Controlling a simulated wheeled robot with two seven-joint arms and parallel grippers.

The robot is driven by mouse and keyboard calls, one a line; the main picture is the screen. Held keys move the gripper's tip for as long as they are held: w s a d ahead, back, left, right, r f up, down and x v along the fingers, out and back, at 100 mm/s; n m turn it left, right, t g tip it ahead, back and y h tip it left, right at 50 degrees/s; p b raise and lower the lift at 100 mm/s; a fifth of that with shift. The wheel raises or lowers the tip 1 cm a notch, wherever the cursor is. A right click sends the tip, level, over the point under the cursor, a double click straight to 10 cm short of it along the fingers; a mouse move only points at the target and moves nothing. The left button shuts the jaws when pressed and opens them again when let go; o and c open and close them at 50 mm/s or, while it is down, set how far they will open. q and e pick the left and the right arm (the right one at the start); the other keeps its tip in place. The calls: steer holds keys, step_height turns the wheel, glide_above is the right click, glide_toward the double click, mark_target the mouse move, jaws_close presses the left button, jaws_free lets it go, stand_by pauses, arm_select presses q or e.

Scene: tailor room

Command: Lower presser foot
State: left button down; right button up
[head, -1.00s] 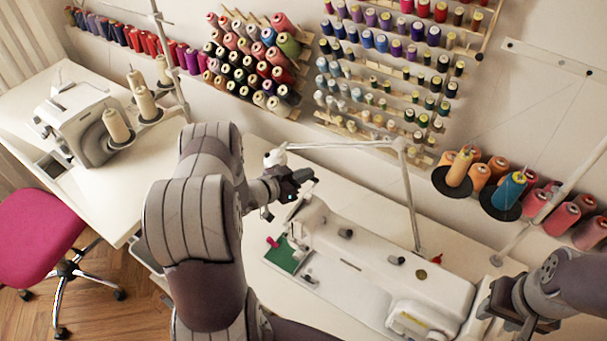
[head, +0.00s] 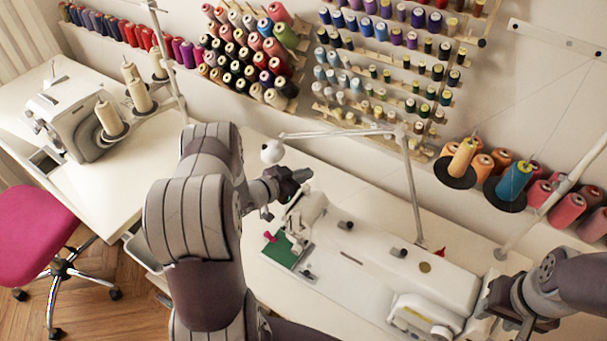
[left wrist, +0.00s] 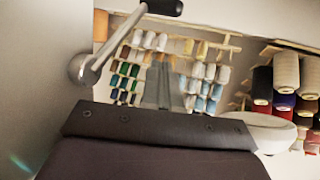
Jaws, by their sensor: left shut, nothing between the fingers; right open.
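The white sewing machine (head: 385,268) stands on the white table in the head view, with a green cloth (head: 280,250) at its left end. My left gripper (head: 303,178) is shut and empty at the back of the machine's left end. In the left wrist view, my left gripper's fingers (left wrist: 165,88) point away from the camera. A metal lever (left wrist: 100,58) with a black handle sticks out of the pale machine body at the left, beside and apart from the fingers. The presser foot itself is hidden. My right gripper (head: 488,305) is open near the machine's right end.
A lamp head (head: 272,152) on a jointed arm hangs close to my left gripper; a thread stand (head: 500,254) rises near my right arm. Thread racks (head: 395,70) line the wall. A second machine (head: 75,115) and a pink chair (head: 38,235) are at left.

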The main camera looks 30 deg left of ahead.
arm_select(q)
steer(key=s+r+p, duration=0.3)
steer(key=s+p, duration=0.1)
steer(key=s, duration=0.2)
steer(key=shift+s+a, duration=0.3)
steer(key=shift+s, duration=0.1)
